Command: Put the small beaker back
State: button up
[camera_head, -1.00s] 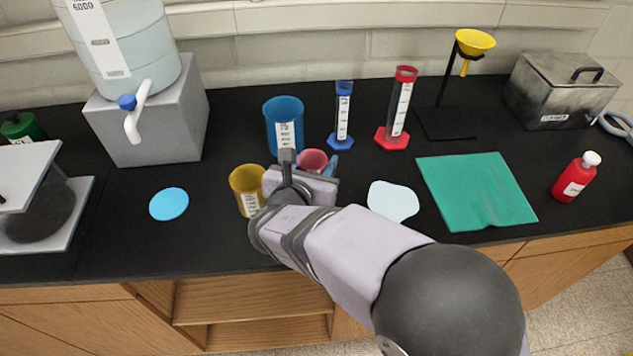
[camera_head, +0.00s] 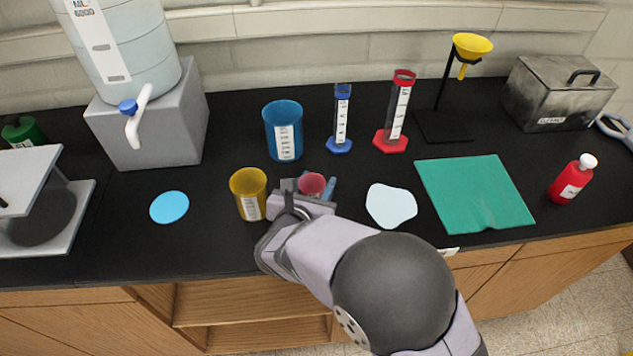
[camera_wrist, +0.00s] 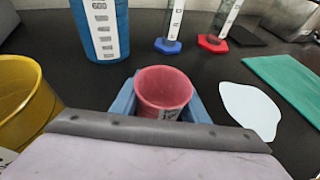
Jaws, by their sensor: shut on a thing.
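The small red beaker (camera_head: 311,184) is upright between the fingers of my gripper (camera_head: 313,187), which is shut on it. In the wrist view the beaker (camera_wrist: 163,90) sits between the two blue fingers, its mouth facing up. Its base is hidden, so I cannot tell whether it touches the counter. The yellow beaker (camera_head: 249,195) stands just left of my gripper. The large blue beaker (camera_head: 284,130) stands behind it, slightly left.
A blue disc (camera_head: 169,206) lies at left and a pale flat patch (camera_head: 391,205) at right. Blue (camera_head: 341,120) and red (camera_head: 396,115) cylinders stand behind. A green cloth (camera_head: 475,192), red bottle (camera_head: 572,180), funnel stand (camera_head: 446,110) and metal box (camera_head: 562,92) are farther right.

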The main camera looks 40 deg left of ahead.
aim_at(312, 194)
jog(key=shift+f, duration=0.2)
jog(key=o, duration=1.1)
jog(key=shift+o, duration=0.2)
jog(key=shift+r, duration=0.1)
jog(key=shift+r, duration=0.15)
jog(key=b+v, duration=0.2)
jog(key=v, duration=1)
